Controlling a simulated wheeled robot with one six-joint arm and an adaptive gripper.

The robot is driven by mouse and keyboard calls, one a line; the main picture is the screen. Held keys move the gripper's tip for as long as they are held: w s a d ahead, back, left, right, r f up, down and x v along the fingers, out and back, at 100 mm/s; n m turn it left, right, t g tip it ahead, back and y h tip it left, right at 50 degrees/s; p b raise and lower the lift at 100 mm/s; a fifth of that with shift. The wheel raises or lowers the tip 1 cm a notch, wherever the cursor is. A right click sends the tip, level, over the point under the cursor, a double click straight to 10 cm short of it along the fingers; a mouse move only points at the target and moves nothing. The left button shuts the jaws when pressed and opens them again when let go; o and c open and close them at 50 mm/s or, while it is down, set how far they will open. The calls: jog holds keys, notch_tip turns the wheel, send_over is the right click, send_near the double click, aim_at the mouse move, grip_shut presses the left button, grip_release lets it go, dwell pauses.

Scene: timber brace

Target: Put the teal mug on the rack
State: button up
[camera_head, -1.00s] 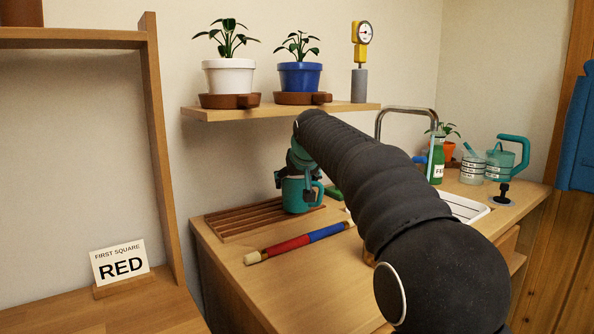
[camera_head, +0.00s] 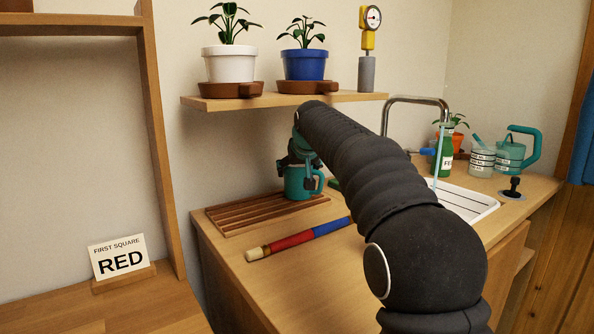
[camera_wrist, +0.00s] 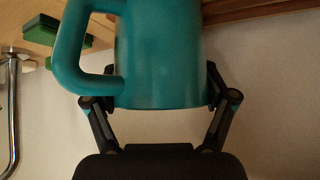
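The teal mug (camera_head: 297,184) is upright at the right end of the slatted wooden rack (camera_head: 245,217). Its base looks to be on or just over the slats; I cannot tell which. My gripper (camera_head: 298,173) reaches in from above with a finger on each side of the mug's upper part. In the wrist view the mug (camera_wrist: 160,55) fills the space between the fingers, its handle to the left, and my gripper (camera_wrist: 162,92) looks shut on it. The wrist view cuts off the mug's base.
A red and blue rod (camera_head: 300,239) lies in front of the rack. A shelf (camera_head: 220,103) with two potted plants hangs above. The sink drainer (camera_head: 462,203) and faucet are to the right. A RED sign (camera_head: 120,260) stands at left. Green blocks (camera_wrist: 65,32) are near the mug.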

jog(key=shift+o, duration=1)
jog(key=shift+a, duration=0.1)
jog(key=shift+r, duration=0.1)
jog(key=v, duration=0.7)
jog(key=shift+s+r, duration=0.15)
jog(key=shift+s, duration=0.1)
